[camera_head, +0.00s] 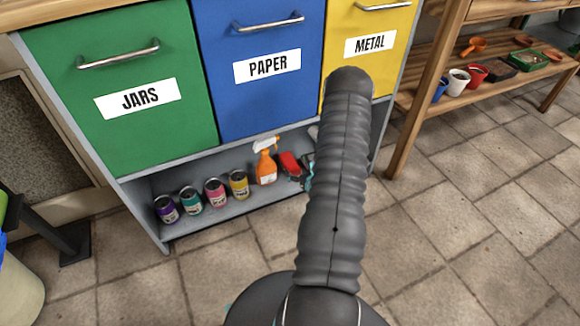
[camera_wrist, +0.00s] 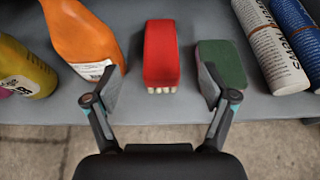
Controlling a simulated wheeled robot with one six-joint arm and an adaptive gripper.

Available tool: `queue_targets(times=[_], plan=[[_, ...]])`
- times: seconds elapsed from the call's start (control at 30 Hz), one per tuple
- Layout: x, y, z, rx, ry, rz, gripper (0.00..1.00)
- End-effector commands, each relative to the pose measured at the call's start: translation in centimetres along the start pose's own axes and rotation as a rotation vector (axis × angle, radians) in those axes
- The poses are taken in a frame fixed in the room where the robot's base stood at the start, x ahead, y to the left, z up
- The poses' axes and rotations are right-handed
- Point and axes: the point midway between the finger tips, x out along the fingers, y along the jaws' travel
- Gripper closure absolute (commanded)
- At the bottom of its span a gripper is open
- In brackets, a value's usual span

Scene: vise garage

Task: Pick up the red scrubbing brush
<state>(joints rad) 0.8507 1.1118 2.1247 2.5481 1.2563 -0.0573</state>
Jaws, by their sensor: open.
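The red scrubbing brush (camera_wrist: 161,50) lies on the grey shelf in the wrist view, with pale bristles showing at its near end. My gripper (camera_wrist: 161,85) is open, with one finger on each side of the brush's near end. The left finger is beside the orange spray bottle and the right finger overlaps the green sponge in the picture; I cannot tell if they touch. In the head view the brush (camera_head: 290,163) shows on the low shelf, right of the spray bottle. My arm hides part of the shelf there.
The orange spray bottle (camera_wrist: 85,38) stands close left of the brush, and a green sponge (camera_wrist: 222,64) close right. White and blue cans (camera_wrist: 272,50) lie farther right. Several paint cans (camera_head: 190,199) stand left on the shelf. Labelled drawers (camera_head: 160,125) are above it.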

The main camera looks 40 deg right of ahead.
Motion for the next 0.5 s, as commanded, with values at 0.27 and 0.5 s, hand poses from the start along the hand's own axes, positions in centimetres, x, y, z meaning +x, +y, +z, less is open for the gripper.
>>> queue_targets(times=[0.27, 0.5], plan=[[4.0, 0.1, 0.0, -0.001, -0.001, 0.002, 0.17], [5.6, 0.0, -0.3, -0.001, 0.0, 0.002, 0.17]])
